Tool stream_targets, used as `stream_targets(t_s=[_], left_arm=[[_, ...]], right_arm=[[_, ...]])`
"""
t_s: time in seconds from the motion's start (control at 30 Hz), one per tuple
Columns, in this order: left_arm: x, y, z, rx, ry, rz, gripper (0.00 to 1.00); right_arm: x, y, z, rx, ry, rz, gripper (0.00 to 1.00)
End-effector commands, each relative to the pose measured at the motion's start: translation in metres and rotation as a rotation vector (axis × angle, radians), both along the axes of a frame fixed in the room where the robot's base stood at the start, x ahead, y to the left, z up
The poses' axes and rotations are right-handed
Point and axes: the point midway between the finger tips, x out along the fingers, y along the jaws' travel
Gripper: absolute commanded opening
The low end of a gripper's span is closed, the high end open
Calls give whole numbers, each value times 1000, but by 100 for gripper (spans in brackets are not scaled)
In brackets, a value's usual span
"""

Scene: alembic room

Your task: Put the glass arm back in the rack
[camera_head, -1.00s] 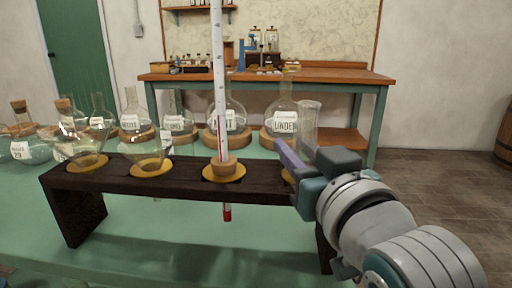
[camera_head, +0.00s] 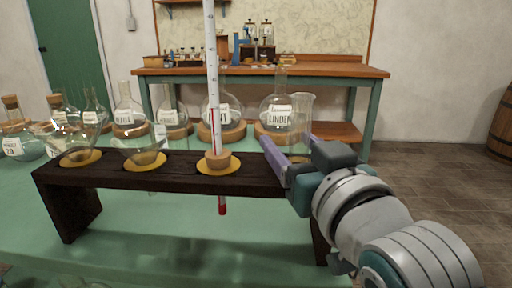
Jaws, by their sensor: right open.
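The dark wooden rack (camera_head: 120,181) stands on the green table with yellow-ringed holes. Two glass funnel-like pieces (camera_head: 72,142) and (camera_head: 141,146) and a corked thermometer (camera_head: 214,95) sit in its holes. A clear, upright glass tube (camera_head: 302,110), which may be the glass arm, stands at the rack's right end; its lower part is hidden by my right gripper, so I cannot tell if it is seated. My right gripper (camera_head: 289,144) is open, its purple fingers apart at the tube's lower part; I cannot tell whether they touch it. My left gripper is out of view.
Labelled round flasks on cork rings stand behind the rack, including one marked LINDEN (camera_head: 279,116). A wooden workbench (camera_head: 330,70) stands behind, a barrel (camera_head: 500,125) at far right.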

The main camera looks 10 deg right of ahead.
Motion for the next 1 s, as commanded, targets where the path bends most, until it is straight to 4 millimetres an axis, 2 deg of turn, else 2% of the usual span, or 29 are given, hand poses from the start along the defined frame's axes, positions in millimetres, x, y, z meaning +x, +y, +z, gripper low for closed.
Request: stream_targets(t_s=[0.5, 0.7, 1.0], left_arm=[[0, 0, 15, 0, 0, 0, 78], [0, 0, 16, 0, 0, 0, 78], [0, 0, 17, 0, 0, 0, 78]], right_arm=[[-84, -5, 0, -1, 2, 1, 65], [-95, -6, 1, -1, -1, 1, 65], [-95, -6, 2, -1, 3, 0, 65]])
